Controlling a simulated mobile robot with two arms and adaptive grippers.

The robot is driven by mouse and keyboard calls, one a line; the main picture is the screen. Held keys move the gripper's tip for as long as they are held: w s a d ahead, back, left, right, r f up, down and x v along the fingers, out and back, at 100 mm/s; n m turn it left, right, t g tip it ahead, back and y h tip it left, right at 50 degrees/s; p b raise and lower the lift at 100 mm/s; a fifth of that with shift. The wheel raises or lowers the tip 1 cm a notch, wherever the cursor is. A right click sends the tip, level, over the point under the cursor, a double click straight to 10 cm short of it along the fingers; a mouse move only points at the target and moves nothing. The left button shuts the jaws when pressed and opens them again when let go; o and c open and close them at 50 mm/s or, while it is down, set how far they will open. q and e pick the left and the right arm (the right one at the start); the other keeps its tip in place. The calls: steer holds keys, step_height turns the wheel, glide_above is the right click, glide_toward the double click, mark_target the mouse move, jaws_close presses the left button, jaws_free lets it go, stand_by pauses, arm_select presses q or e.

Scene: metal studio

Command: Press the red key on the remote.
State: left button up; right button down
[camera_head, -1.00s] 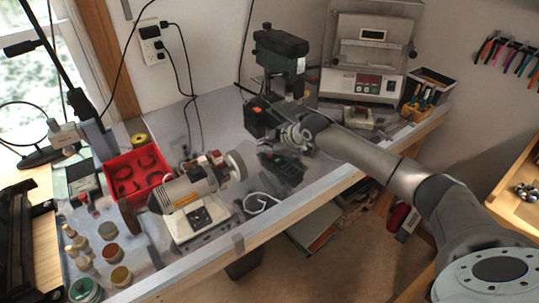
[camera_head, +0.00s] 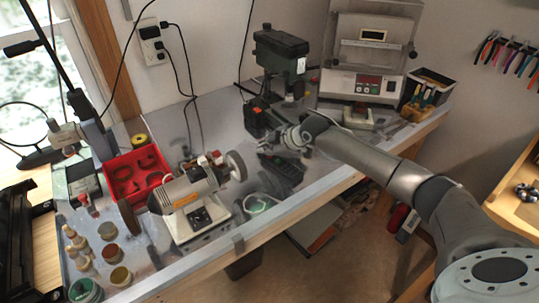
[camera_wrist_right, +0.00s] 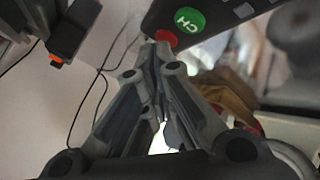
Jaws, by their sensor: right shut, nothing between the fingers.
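The dark remote (camera_wrist_right: 225,17) fills the top of the right wrist view. Its round green CH key (camera_wrist_right: 190,19) and its red key (camera_wrist_right: 166,37) near the lower end both show. In the head view a dark, long shape that looks like the remote (camera_head: 270,159) lies on the bench under my right wrist. My right gripper (camera_wrist_right: 157,46) is shut and empty. Its fingertips overlap the lower left edge of the red key in the wrist view; I cannot tell whether they touch it. My left gripper is not in view.
A black tool with an orange part (camera_head: 255,119) stands close left of my right wrist. A bench grinder (camera_head: 187,193) and a red bin (camera_head: 137,172) are further left. A drill press (camera_head: 281,48) stands behind.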

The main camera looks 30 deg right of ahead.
steer(key=shift+r+p, duration=0.5)
steer(key=shift+r, duration=0.1)
step_height(320, 180, up, 6)
steer(key=p, duration=0.5)
stand_by(0.4)
stand_by(1.2)
